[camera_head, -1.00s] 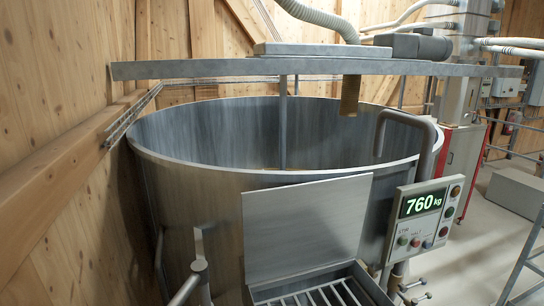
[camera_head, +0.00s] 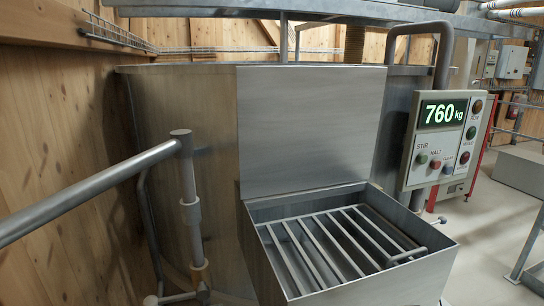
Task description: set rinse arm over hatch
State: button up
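The hatch (camera_head: 352,289) is an open metal box with a grate of parallel bars (camera_head: 318,249) on the front of the mixer. Its flat lid (camera_head: 310,130) stands raised behind it. What looks like the rinse arm (camera_head: 95,190) is a grey tube on an upright post (camera_head: 190,215) left of the hatch. The tube points from the post toward the left and leaves the frame, away from the hatch; its far end is out of view. My gripper is not in view.
The mixer tub (camera_head: 185,120) fills the middle. A control panel (camera_head: 436,140) reading 760 kg stands right of the hatch, beside a bent grey pipe (camera_head: 446,50). A wooden wall (camera_head: 45,110) closes the left. Open floor (camera_head: 480,235) shows at right.

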aim_at(15, 227)
jog(key=u, duration=1.55)
